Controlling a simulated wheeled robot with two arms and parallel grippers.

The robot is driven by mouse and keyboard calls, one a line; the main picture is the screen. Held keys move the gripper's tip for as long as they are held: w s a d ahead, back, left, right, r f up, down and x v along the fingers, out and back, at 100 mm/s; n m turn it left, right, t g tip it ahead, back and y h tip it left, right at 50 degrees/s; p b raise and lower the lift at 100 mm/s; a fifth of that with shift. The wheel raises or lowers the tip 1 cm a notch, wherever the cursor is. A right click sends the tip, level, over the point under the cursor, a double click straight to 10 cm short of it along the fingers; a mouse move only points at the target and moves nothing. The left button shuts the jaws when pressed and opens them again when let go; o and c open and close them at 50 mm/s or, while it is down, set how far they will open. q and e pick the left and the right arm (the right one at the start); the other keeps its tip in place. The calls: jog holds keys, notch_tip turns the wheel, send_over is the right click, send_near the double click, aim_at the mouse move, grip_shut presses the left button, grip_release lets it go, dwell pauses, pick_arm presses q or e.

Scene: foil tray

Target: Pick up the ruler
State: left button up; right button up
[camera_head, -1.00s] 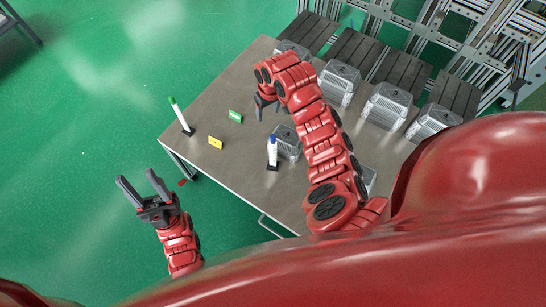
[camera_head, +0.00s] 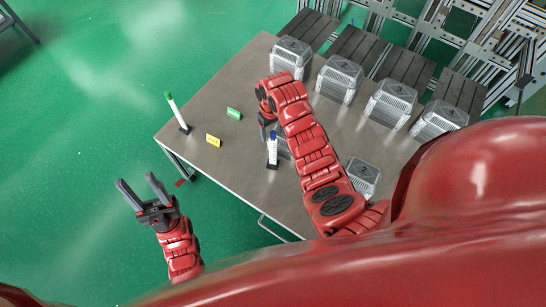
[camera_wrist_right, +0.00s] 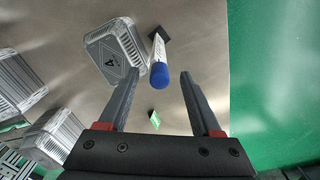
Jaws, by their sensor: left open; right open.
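I cannot make out a ruler in either view. A white pen-like stick with a blue cap (camera_head: 272,149) stands upright in a small black base on the table; it also shows in the right wrist view (camera_wrist_right: 159,68). In that view the open, empty right gripper (camera_wrist_right: 157,76) has its fingers on either side of the blue cap, and I cannot tell whether they touch it. In the head view my arm hides most of the right gripper. My left gripper (camera_head: 138,180) is open and empty, off the table's near left side.
A green-capped white stick (camera_head: 174,110) stands at the table's left corner. Yellow (camera_head: 213,140) and green (camera_head: 234,113) labels lie nearby. A foil tray (camera_wrist_right: 115,52) is beside the blue-capped stick. Several more foil trays (camera_head: 339,79) line the far right side. The table (camera_head: 220,166) is bare at front left.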

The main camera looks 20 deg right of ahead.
jog(key=shift+s+f+p, duration=0.15)
jog(key=shift+f+p, duration=0.1)
jog(key=shift+p, duration=0.05)
jog(key=f, duration=0.1)
jog(key=f+p, duration=0.1)
jog(key=f, duration=0.1)
jog(key=shift+s+d+f, duration=0.15)
jog(key=shift+s, duration=0.05)
jog(key=shift+f+p, duration=0.35)
jog(key=shift+f, duration=0.35)
grip_shut()
dwell(0.5)
